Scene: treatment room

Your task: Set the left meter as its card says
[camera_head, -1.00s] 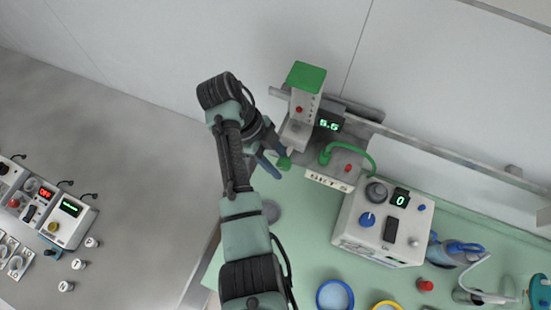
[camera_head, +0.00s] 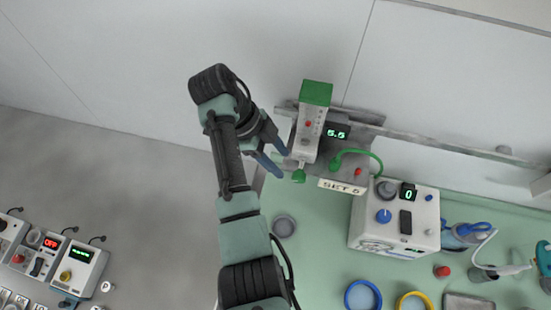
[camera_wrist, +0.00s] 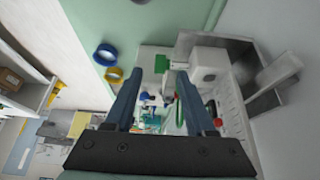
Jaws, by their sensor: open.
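The left meter (camera_head: 308,138) is a pale upright block with a green top, on the wall rail. Its green display (camera_head: 337,133) seems to read 5.5. A green knob (camera_head: 299,176) sticks out at its lower end. The card (camera_head: 342,186) below reads SET and a digit, likely 5, too small to be sure. My gripper (camera_head: 281,162) is open and empty, just left of the knob, with a small gap. In the wrist view a green piece, probably the knob (camera_wrist: 161,63), shows between and beyond the open fingertips (camera_wrist: 160,76).
A green hose (camera_head: 358,153) curves right of the meter. A white device (camera_head: 380,228) with a blue knob and a display reading 0 stands on the green counter (camera_head: 310,270). A grey round item (camera_head: 284,226) lies near my arm. Blue (camera_head: 362,296) and yellow rings lie in front.

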